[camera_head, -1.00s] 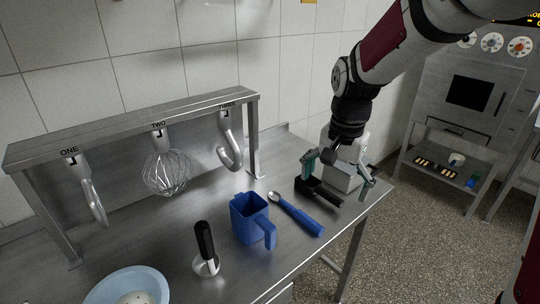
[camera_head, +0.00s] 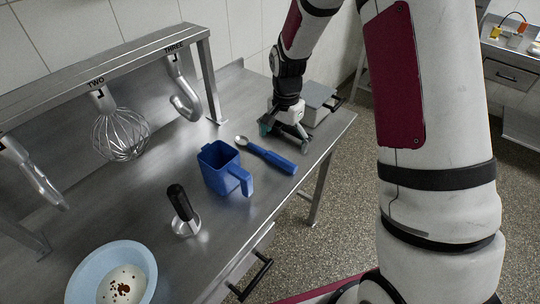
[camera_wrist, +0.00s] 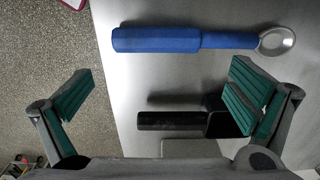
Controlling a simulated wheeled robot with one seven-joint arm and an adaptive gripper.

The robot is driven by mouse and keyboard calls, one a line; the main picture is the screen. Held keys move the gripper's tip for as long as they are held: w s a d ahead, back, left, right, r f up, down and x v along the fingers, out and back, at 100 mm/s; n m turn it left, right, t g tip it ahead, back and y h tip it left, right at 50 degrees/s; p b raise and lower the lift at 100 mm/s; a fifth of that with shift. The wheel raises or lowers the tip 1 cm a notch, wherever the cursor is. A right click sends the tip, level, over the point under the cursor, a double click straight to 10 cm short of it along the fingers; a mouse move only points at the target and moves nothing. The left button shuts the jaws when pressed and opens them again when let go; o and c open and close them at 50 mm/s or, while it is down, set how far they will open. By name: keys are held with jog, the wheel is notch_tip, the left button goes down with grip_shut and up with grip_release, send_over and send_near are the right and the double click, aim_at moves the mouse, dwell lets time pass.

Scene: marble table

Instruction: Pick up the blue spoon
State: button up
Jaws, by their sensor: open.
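The blue spoon (camera_head: 272,157) lies flat on the steel table, its metal bowl toward the back left and its thick blue handle toward the front edge. In the wrist view the spoon (camera_wrist: 165,40) lies across the upper part of the picture, beyond my fingertips and not between them. My gripper (camera_head: 285,138) is low over the table, just behind and to the right of the spoon. In the wrist view my gripper (camera_wrist: 163,82) has its two teal-padded fingers wide apart and holds nothing.
A black-handled utensil (camera_wrist: 170,120) lies between my fingers and wrist in the wrist view. A grey box (camera_head: 317,97) stands behind my gripper. A blue jug (camera_head: 218,168) stands left of the spoon. A black-handled tool (camera_head: 180,203), bowl (camera_head: 88,278) and hanging whisk (camera_head: 120,135) are farther left.

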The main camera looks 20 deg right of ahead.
jog(key=shift+s+a+f+p, duration=0.1)
jog(key=shift+s+f+p, duration=0.15)
jog(key=shift+f, duration=1.1)
jog(key=shift+s+f+p, duration=0.1)
jog(key=shift+f+p, duration=0.15)
jog(key=shift+f, duration=1.1)
jog(key=shift+c, duration=0.2)
jog(key=c, duration=0.9)
jog(key=shift+c, duration=0.2)
jog(key=shift+r, duration=0.2)
jog(key=shift+r, duration=0.2)
notch_tip(320, 180, up, 3)
jog(key=shift+w+b, duration=0.1)
jog(key=shift+b, duration=0.25)
jog(key=s+d+r, duration=0.1)
jog(key=s+d, duration=0.2)
jog(key=s, duration=1.3)
jog(key=shift+r, duration=0.15)
